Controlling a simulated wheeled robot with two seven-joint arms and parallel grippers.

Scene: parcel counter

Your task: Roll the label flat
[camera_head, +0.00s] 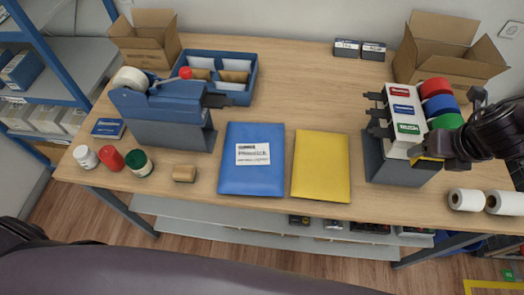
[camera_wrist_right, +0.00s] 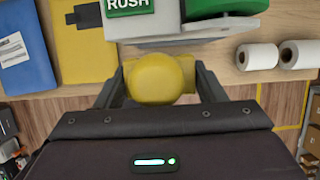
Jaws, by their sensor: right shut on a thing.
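The white label (camera_head: 252,154) with dark print lies on the blue parcel (camera_head: 250,182) in the middle of the table. From above it looks flat; raised edges are too small to tell. My right gripper (camera_head: 430,155) is at the front of the label dispenser (camera_head: 400,172), right of the parcels. It is shut on a yellow rounded knob (camera_wrist_right: 160,80), seen between the fingers in the right wrist view. Whether the knob is joined to the dispenser is hidden. A small wooden cylinder (camera_head: 184,174) lies left of the blue parcel. My left gripper is out of view.
A yellow parcel (camera_head: 321,166) lies between the blue parcel and the dispenser. A blue tape machine (camera_head: 165,105), a blue tray (camera_head: 248,97) and small jars (camera_head: 111,159) are at left. White rolls (camera_head: 466,199) lie at right. The table behind the parcels is clear.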

